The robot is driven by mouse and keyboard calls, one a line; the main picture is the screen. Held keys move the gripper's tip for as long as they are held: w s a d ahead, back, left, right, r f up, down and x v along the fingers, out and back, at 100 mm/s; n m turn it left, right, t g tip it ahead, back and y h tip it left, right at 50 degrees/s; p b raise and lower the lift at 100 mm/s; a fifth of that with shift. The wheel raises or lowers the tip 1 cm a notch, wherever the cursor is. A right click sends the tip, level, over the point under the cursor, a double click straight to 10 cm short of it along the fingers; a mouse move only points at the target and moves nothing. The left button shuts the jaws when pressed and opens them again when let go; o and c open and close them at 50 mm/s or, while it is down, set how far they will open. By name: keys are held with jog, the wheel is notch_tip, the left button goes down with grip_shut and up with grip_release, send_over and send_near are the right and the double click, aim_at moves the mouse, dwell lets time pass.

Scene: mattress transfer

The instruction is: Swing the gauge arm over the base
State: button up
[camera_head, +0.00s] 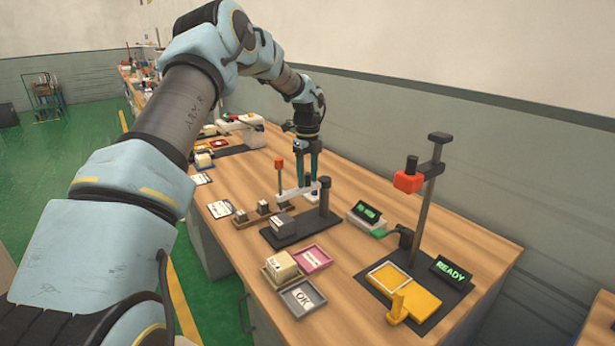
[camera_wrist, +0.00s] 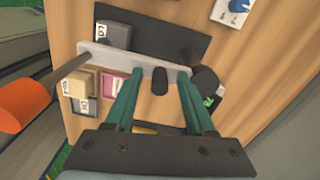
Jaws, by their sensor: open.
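The gauge arm (camera_head: 294,191) is a pale bar reaching left from a dark upright post (camera_head: 324,198). An orange-topped rod (camera_head: 279,168) stands at its free end. The base (camera_head: 316,226) carries a grey block (camera_head: 283,225). My gripper (camera_head: 308,181) points down at the bar, open.
Beside the base are a pink tray (camera_head: 313,259), a grey OK tray (camera_head: 301,298) and a cream block (camera_head: 281,266). Small blocks (camera_head: 262,208) stand left. A stand with a red head (camera_head: 408,182) and a READY display (camera_head: 451,270) is on the right.

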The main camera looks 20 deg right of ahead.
aim_at(308, 174)
notch_tip(308, 174, up, 11)
jog(key=b, duration=0.3)
jog(key=shift+s+f, duration=0.1)
jog(key=shift+f, duration=0.05)
dwell(0.4)
